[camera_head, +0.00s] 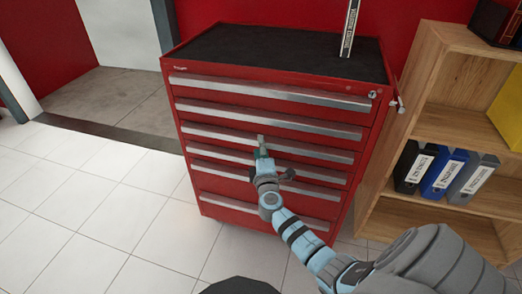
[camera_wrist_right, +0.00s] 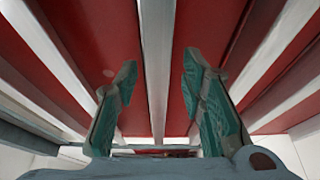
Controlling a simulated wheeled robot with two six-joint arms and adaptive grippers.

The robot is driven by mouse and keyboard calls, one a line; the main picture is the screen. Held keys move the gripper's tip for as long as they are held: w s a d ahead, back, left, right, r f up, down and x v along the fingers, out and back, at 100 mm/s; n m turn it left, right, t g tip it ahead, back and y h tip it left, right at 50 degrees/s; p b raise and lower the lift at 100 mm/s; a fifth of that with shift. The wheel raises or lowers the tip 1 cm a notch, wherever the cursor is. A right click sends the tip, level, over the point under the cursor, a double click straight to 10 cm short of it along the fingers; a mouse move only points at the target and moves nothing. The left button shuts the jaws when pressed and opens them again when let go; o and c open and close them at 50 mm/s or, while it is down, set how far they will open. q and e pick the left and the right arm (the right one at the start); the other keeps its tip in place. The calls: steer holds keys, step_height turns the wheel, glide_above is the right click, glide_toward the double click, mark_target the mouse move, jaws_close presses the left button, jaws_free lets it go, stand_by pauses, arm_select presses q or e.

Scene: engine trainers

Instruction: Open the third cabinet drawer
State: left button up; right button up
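The red cabinet (camera_head: 185,112) has a stack of drawers with long silver handles, and all of them look shut. The third drawer's handle (camera_head: 215,133) runs across the middle of the front. My right gripper (camera_head: 261,143) is at the middle of this handle, its arm coming in from the lower right. In the right wrist view, my right gripper (camera_wrist_right: 158,75) is open, with one green finger on each side of a silver handle (camera_wrist_right: 158,40). Gaps show between the fingers and the handle. My left gripper is not in view.
A wooden shelf (camera_head: 440,85) with several binders (camera_head: 448,172) stands close on the right. A key (camera_head: 400,104) sticks out at the cabinet's upper right side. A book-like object (camera_head: 349,30) stands on the black top. Tiled floor (camera_head: 95,210) is clear at the left.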

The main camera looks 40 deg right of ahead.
steer(key=shift+w+d, duration=0.15)
steer(key=shift+w, duration=0.15)
steer(key=shift+c, duration=0.2)
jaws_close()
steer(key=shift+f, duration=0.1)
